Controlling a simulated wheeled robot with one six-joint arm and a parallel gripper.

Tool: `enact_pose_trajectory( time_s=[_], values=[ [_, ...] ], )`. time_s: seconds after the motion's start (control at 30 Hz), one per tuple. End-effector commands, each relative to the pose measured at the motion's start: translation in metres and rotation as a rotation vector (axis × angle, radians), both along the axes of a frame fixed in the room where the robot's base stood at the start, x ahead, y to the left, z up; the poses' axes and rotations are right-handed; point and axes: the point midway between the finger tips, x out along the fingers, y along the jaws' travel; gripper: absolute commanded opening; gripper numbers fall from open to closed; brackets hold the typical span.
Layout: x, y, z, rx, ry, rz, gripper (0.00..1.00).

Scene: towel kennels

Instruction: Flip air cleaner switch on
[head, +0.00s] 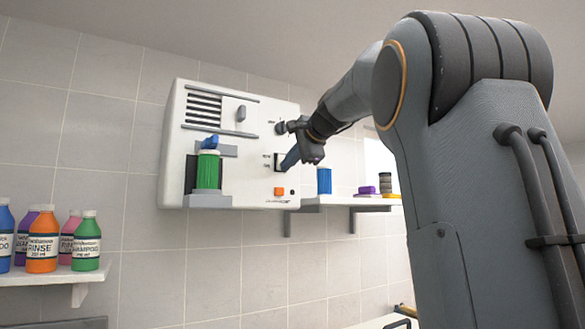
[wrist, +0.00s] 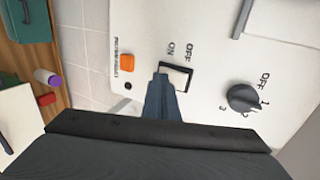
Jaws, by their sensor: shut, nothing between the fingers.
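The air cleaner (head: 238,115) is a white wall-mounted box with a vent grille at its upper left. Its switch is a rocker with a dark frame, marked ON and OFF, in the wrist view (wrist: 176,76); in the head view the switch (head: 279,161) is partly behind my gripper. My gripper (head: 287,165) is shut and empty, its tips at the rocker's ON-side edge. In the wrist view the fingertips (wrist: 163,80) cover part of the switch, so I cannot tell whether they touch it or which way the rocker is tilted.
A dark knob (wrist: 243,98) and an orange button (wrist: 127,64) flank the switch. A green bottle (head: 207,170) sits in a holder on the box's left. Shelves with bottles (head: 41,245) and a blue container (head: 324,180) stand to either side.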

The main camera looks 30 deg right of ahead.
Motion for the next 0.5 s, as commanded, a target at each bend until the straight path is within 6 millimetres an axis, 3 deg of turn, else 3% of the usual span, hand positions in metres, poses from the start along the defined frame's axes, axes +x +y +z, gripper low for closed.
enact_pose_trajectory(
  time_s=[0.5],
  values=[
    [-0.001, 0.001, 0.017, 0.001, -0.005, 0.001, 0.00]
  ],
)
